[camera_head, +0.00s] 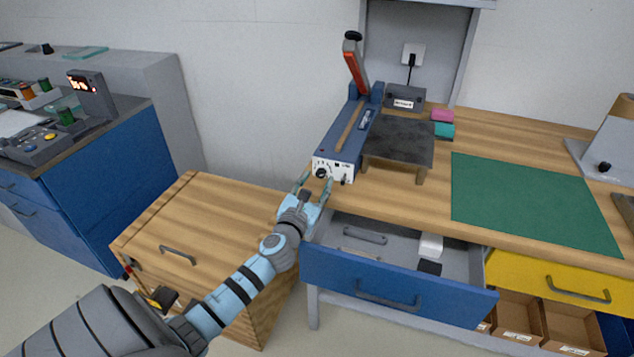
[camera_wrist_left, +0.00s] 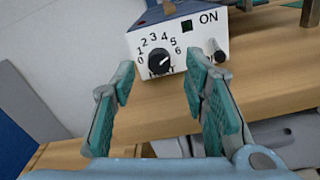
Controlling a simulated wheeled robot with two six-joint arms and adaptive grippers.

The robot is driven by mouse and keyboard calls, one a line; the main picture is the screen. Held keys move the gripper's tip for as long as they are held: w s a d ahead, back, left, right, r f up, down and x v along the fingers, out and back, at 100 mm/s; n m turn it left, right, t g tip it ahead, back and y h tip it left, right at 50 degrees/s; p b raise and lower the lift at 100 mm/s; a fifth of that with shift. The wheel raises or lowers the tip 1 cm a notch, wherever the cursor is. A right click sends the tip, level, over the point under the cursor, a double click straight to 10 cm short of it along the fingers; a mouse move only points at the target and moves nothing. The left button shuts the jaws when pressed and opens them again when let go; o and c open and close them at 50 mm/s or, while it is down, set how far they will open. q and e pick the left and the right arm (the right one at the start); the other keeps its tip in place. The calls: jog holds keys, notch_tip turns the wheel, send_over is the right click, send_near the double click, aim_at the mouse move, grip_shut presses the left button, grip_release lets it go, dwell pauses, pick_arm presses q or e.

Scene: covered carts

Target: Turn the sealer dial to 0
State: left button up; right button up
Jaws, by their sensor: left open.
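The sealer (camera_head: 341,140) is a long blue unit with a raised red-handled arm, standing on the wooden bench. Its white front panel carries the black dial (camera_head: 321,173), ringed by numbers 0 to 6 in the left wrist view (camera_wrist_left: 160,61). The dial's light mark seems to point up and right, near 4 or 5; the exact number is hard to tell. My left gripper (camera_head: 315,182) is open and empty in front of the panel. In the left wrist view its teal-padded fingers (camera_wrist_left: 161,76) spread either side of the dial, apart from it. My right gripper is out of view.
A green indicator (camera_wrist_left: 187,27) marked ON and a small switch (camera_wrist_left: 215,51) sit right of the dial. An open blue drawer (camera_head: 398,287) juts out below the bench. A dark metal stand (camera_head: 401,138) adjoins the sealer. The green mat (camera_head: 530,200) is clear.

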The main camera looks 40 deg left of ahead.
pick_arm(q)
jog(key=shift+w+a, duration=0.2)
jog(key=shift+w, duration=0.45)
jog(key=shift+c, duration=0.2)
grip_shut()
